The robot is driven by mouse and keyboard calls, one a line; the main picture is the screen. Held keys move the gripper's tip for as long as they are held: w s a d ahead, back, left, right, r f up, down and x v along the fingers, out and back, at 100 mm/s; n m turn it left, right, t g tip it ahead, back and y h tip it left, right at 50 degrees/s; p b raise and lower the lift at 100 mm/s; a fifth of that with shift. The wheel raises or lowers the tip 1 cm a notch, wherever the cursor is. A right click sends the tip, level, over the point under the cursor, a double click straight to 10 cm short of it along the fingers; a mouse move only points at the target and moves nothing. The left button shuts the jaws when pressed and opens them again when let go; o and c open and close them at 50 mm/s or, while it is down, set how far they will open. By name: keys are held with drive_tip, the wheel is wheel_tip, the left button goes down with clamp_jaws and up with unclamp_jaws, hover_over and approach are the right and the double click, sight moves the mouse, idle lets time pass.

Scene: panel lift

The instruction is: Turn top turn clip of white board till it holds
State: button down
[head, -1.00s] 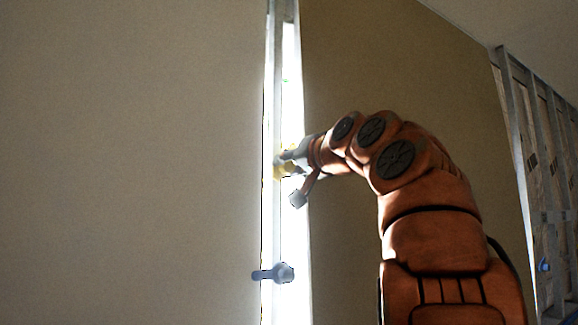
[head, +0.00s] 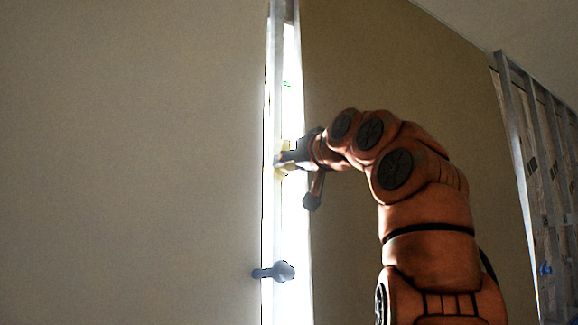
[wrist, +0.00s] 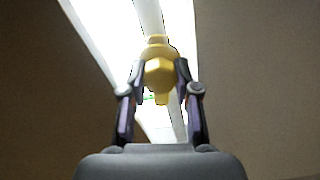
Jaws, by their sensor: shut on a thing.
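The top turn clip is yellow. It shows in the head view (head: 281,171) at the bright upright strip, mostly hidden by my gripper (head: 287,160). In the wrist view, the yellow clip (wrist: 158,72) sits between the two fingers of my gripper (wrist: 160,78), which is shut on it. A second, grey clip (head: 274,271) is lower on the same strip, with its arm pointing left over the panel edge. The large pale board (head: 130,160) fills the left of the head view. Whether the yellow clip overlaps the board's edge cannot be told.
The bright upright gap (head: 292,230) runs between the left board and a brown wall panel (head: 345,230). A metal stud frame (head: 530,170) stands at the far right. The space in front of the left board is clear.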

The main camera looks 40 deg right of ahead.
drive_tip(key=shift+f+n, duration=0.15)
drive_tip(key=shift+n, duration=0.55)
idle(1.5)
drive_tip(key=shift+r, duration=0.2)
drive_tip(key=shift+f+n, duration=0.15)
drive_tip(key=shift+n, duration=0.65)
idle(1.6)
drive_tip(key=shift+n, duration=0.3)
drive_tip(key=shift+w+a+n, duration=0.1)
drive_tip(key=shift+n, duration=0.5)
drive_tip(key=n+p, duration=0.2)
drive_tip(key=n, duration=0.3)
drive_tip(key=n+p, duration=0.1)
drive_tip(key=n, duration=0.4)
drive_tip(key=shift+n, duration=0.4)
drive_tip(key=shift+a+f+n+p, duration=0.1)
drive_tip(key=shift+n+p, duration=0.6)
drive_tip(key=shift+n, duration=1.6)
